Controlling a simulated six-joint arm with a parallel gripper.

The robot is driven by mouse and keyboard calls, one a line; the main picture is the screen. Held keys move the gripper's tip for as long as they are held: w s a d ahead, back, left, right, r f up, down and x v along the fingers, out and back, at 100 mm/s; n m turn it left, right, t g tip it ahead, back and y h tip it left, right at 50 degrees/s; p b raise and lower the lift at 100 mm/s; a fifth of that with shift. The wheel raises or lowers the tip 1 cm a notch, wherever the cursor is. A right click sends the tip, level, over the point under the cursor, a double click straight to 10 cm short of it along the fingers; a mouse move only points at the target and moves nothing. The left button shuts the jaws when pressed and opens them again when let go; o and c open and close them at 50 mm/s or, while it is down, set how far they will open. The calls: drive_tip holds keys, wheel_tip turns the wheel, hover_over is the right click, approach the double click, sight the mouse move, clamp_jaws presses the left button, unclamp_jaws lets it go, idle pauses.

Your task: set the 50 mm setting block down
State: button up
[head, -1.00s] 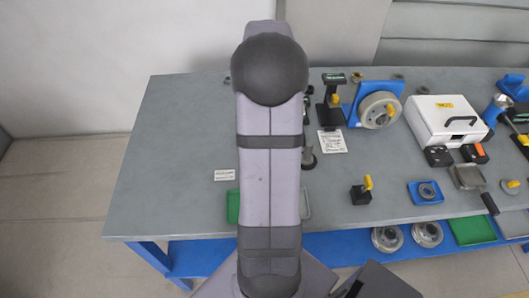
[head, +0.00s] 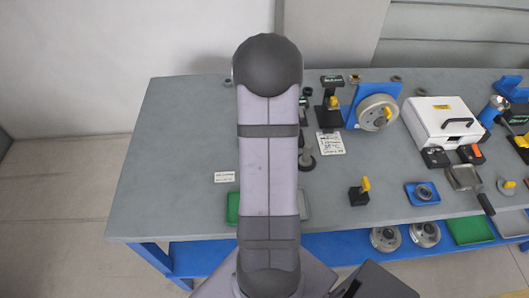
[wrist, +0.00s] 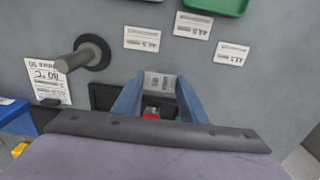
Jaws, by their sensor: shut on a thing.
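My gripper (wrist: 160,84) shows in the wrist view with its two blue-grey fingers shut on the setting block (wrist: 158,81), a pale grey block with small printed marks. The marks are too small to read surely. The fingers and block are over the grey bench top, beside a dark, flat, square-edged thing (wrist: 103,96). I cannot tell whether the block touches the surface under it. A small red patch shows between the fingers, below the block. In the head view my arm hides the gripper and the block.
In the wrist view, a dark round base with a grey post (wrist: 82,58) stands left of the gripper. Several white labels (wrist: 142,39) lie beyond it, with a green tray (wrist: 230,5) at the top.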

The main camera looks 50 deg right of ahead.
drive_tip(key=shift+f+p, duration=0.5)
drive_tip(key=shift+f, duration=1.35)
drive_tip(key=shift+f, duration=0.15)
drive_tip(key=o, duration=1.2)
wheel_tip(320, 180, up, 12)
drive_tip(key=shift+r+b, duration=0.2)
drive_tip(key=shift+b, duration=0.9)
drive_tip(key=shift+a, duration=0.1)
